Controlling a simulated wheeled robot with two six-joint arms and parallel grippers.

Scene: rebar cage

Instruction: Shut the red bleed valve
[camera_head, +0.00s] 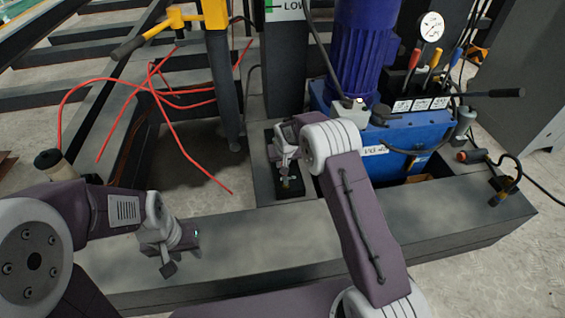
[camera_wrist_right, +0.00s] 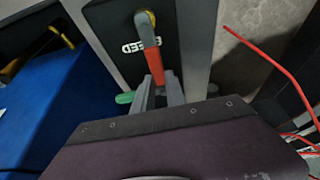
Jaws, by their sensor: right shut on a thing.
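My right gripper (camera_wrist_right: 158,90) is shut on the lower end of the lever. In the head view, my right gripper (camera_head: 287,172) is over a small black plate (camera_head: 291,189), and the lever is hidden there. My left gripper (camera_head: 182,254) is open and empty above the dark beam, apart from the valve.
A blue pump unit (camera_head: 400,137) with a blue motor (camera_head: 362,45), several levers and a gauge (camera_head: 431,26) stands to the right. Red hoses (camera_head: 165,100) lie at the left around a yellow-topped post (camera_head: 215,14). The dark beam (camera_head: 265,245) runs across the front.

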